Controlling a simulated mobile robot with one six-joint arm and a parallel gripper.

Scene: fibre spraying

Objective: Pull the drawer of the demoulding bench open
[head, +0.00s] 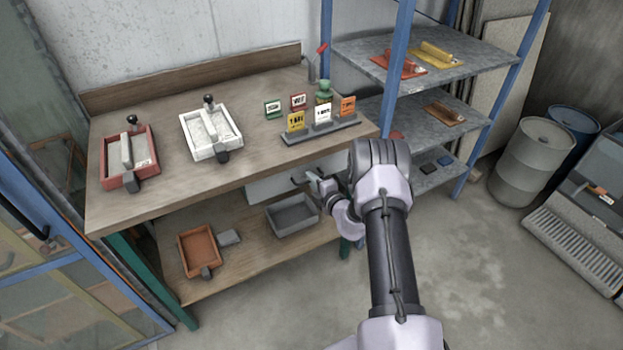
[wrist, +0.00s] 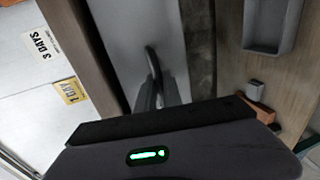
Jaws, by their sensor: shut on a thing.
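The demoulding bench (head: 215,185) has a wooden top, green legs and a lower shelf. Its pale grey drawer (head: 268,187) sits under the top's front edge, and the drawer front fills the upper middle of the wrist view (wrist: 125,35). A dark handle (wrist: 152,60) stands on that front. My gripper (head: 312,178) is at the drawer front, with its fingers (wrist: 160,92) closed on the handle. My arm hides the drawer's right end. I cannot tell whether the drawer is out at all.
On the bench top are a red mould (head: 143,160), a white mould (head: 228,140) and a card stand (head: 320,132). A grey tray (head: 292,215) and an orange mould (head: 186,247) lie on the lower shelf. A blue-post rack (head: 470,55) stands right. Floor in front is clear.

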